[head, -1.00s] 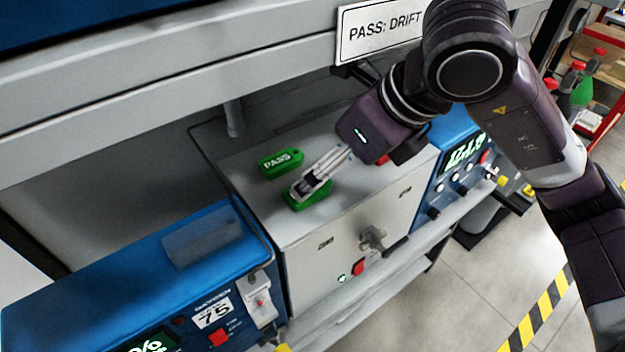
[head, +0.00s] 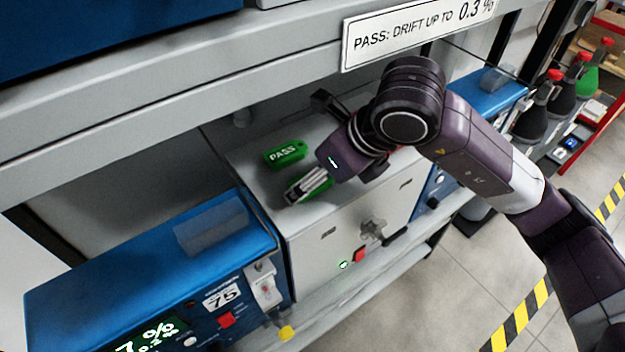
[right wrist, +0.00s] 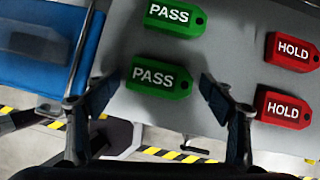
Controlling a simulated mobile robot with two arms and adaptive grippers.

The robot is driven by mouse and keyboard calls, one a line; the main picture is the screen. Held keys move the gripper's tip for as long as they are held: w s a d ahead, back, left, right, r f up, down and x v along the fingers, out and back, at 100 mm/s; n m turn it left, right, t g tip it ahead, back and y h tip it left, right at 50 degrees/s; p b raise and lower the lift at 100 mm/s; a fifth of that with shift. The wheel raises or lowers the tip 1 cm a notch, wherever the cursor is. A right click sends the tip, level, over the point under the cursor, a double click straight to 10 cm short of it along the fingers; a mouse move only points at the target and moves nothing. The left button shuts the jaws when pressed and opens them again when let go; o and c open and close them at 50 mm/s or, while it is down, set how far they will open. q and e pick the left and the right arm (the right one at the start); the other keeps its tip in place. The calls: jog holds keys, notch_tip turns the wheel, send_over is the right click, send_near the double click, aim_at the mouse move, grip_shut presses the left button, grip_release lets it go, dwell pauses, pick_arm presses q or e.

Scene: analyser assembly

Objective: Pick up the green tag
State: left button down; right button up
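Two green PASS tags lie on top of the white-fronted analyser. The rear green tag (head: 286,153) lies clear and also shows at the top of the right wrist view (right wrist: 174,17). The front green tag (head: 295,183) is partly hidden by my right gripper (head: 307,187) in the head view. In the right wrist view the front tag (right wrist: 160,77) lies between the spread fingers of my right gripper (right wrist: 159,92), with a gap on each side. The right gripper is open and empty. My left gripper is not in view.
Two red HOLD tags, one farther back (right wrist: 292,51) and one nearer (right wrist: 284,108), lie to the right in the wrist view. A blue instrument (head: 150,270) stands to the left. A shelf edge with a PASS: DRIFT sign (head: 415,35) overhangs the analyser.

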jog(key=c, duration=0.8)
jog(key=shift+r, duration=0.1)
